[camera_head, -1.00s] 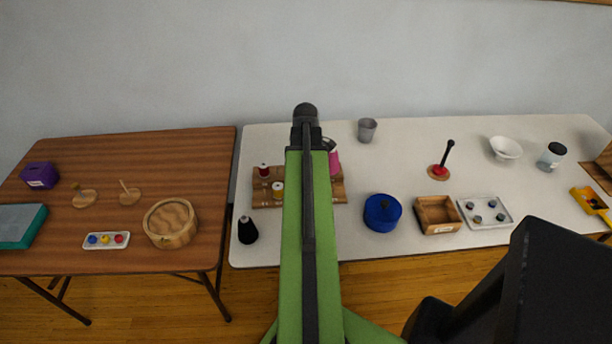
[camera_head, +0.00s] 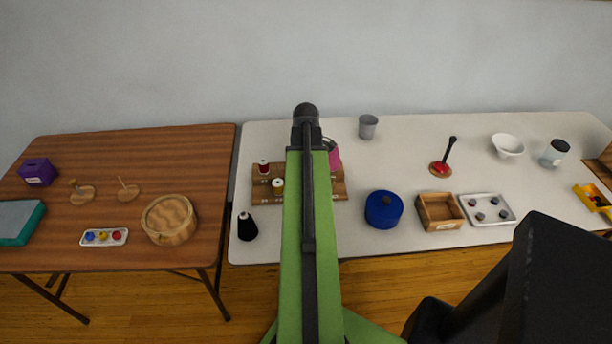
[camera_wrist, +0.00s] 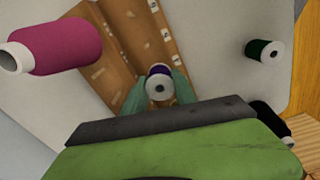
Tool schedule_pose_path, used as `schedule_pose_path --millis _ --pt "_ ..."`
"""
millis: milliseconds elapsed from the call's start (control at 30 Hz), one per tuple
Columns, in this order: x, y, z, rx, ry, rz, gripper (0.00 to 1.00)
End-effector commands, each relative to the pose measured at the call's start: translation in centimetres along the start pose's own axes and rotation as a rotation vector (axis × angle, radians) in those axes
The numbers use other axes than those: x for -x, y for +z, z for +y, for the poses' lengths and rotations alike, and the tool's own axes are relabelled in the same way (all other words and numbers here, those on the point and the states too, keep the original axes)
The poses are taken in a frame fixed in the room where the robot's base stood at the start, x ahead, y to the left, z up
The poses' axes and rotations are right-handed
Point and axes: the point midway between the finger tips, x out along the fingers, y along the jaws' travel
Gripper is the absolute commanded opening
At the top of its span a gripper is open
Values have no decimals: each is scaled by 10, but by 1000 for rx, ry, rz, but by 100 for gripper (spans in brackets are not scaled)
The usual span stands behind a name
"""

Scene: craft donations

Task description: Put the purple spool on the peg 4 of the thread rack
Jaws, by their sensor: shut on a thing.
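The purple spool (camera_wrist: 158,70) is between the teal fingers of my gripper (camera_wrist: 158,88) in the wrist view, with its pale holed end facing the camera. My gripper is shut on it. The brown wooden thread rack (camera_wrist: 124,35) lies behind the spool, with small white labels on it. The rack also shows in the head view (camera_head: 265,196), partly covered by my arm. I cannot make out peg 4. My gripper and the purple spool are hidden behind my arm in the head view.
A large pink spool (camera_wrist: 68,45) stands close left in the wrist view. A dark green spool (camera_wrist: 263,50) and a black cone (camera_wrist: 268,112) are at right.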

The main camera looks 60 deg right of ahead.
Motion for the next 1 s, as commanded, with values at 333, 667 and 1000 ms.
schedule_pose_path --millis 333,667,1000 --pt "-12 0 0 -1 0 0 0" --pt "-21 0 0 -1 0 0 0" --pt "-20 0 0 -1 0 0 46"
